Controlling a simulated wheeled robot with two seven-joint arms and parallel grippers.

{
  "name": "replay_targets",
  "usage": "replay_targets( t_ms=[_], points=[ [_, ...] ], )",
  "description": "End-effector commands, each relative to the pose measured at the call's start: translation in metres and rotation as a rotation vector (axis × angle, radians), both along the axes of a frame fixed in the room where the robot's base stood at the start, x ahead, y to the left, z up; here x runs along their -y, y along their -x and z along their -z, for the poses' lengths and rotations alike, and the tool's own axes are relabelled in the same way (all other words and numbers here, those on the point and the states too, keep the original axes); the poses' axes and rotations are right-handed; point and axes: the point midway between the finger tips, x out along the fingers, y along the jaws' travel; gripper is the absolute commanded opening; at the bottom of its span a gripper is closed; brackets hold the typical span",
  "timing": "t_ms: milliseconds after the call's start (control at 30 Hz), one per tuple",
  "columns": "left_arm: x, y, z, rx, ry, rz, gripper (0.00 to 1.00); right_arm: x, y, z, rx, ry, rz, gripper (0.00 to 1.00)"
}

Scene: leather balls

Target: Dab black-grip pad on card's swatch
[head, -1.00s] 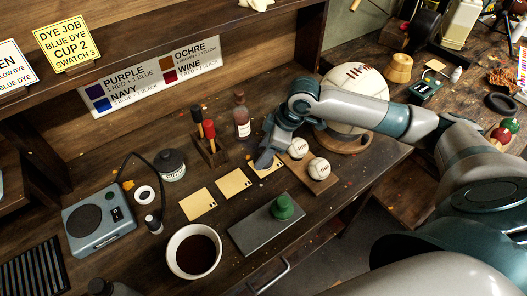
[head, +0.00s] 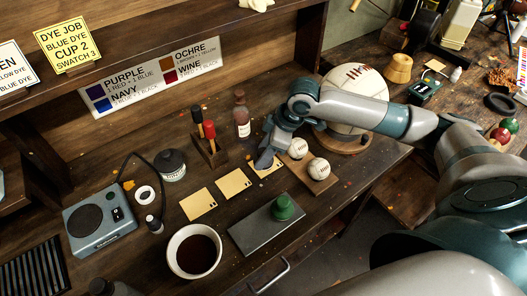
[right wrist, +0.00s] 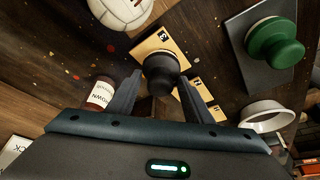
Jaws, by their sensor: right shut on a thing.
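My right gripper (head: 264,162) is shut on the black-grip pad (right wrist: 161,70), whose round dark knob sits between the fingertips in the right wrist view. The pad is over the card marked 3 (right wrist: 149,45) and covers part of it. I cannot tell whether the pad's face touches the card. In the head view the gripper hides the pad and much of this card (head: 274,171). Two more tan cards, a middle one (head: 233,184) and a left one (head: 197,204), lie in line with it. My left gripper is not in view.
A green-grip pad (head: 283,208) stands on a grey slab (head: 254,235). Baseballs (head: 319,169) sit on a board just right of the gripper. A brown bottle (head: 242,118) and a tool stand (head: 211,152) are behind. A white cup of dark liquid (head: 194,251) is in front. A yellow sign (head: 67,45) reads swatch 3.

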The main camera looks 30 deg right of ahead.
Motion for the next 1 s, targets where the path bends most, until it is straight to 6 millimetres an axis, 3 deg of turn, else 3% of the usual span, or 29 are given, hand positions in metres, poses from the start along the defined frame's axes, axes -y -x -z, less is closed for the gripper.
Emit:
replay_targets(
  t_ms=[1000],
  points=[
    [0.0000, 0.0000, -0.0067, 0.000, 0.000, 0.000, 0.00, -0.0001, 0.0000, 0.0009, 0.000, 0.000, 0.000, 0.28]
  ],
)
